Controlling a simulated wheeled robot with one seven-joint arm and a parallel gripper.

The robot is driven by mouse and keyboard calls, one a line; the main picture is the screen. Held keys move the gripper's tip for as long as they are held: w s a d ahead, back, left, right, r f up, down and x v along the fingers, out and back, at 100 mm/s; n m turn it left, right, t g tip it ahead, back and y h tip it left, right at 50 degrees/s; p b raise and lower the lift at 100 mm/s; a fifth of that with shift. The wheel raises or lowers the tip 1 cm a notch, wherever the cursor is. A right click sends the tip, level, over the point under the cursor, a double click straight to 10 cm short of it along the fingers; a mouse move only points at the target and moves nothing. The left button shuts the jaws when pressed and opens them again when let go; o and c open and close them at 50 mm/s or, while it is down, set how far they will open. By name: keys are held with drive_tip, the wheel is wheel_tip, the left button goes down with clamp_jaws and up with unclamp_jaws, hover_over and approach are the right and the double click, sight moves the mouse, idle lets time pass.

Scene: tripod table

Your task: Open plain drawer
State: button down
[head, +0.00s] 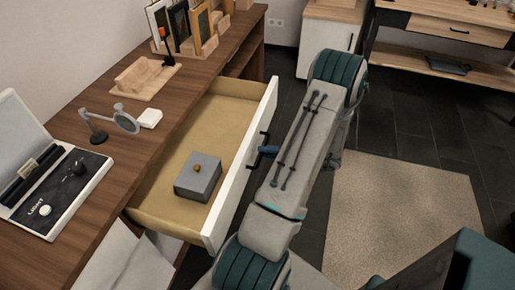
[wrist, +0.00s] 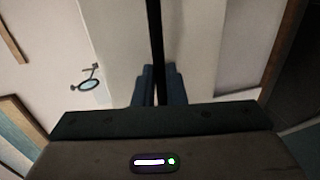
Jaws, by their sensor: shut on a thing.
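The plain drawer (head: 236,160) is pulled well out of the wooden desk. It has a white front and a tan interior. Its black bar handle (head: 252,163) is on the outer face of the front. My gripper (head: 266,150) is at the handle, partly hidden by my arm in the head view. In the wrist view, the blue fingers (wrist: 158,72) are closed on both sides of the dark handle bar (wrist: 155,35). A grey box (head: 198,178) with a small orange knob lies inside the drawer.
The desk top (head: 98,118) holds a magnifier (head: 125,119), a light box (head: 45,185), a wooden tray (head: 144,79) and frames. A beige rug (head: 400,225) lies on the dark floor at right. A white cabinet (head: 327,45) and a shelf table (head: 455,30) stand behind.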

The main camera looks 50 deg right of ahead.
drive_tip(key=shift+f+v, duration=0.2)
drive_tip(key=shift+v, duration=0.65)
drive_tip(key=shift+f+v, duration=0.15)
drive_tip(key=shift+v, duration=0.7)
drive_tip(key=c, duration=1.5)
unclamp_jaws()
drive_tip(key=shift+s, duration=0.1)
drive_tip(key=shift+d, duration=0.1)
drive_tip(key=v, duration=1.3)
drive_tip(key=shift+s+p, duration=0.35)
drive_tip(key=shift+w+d+r, duration=0.1)
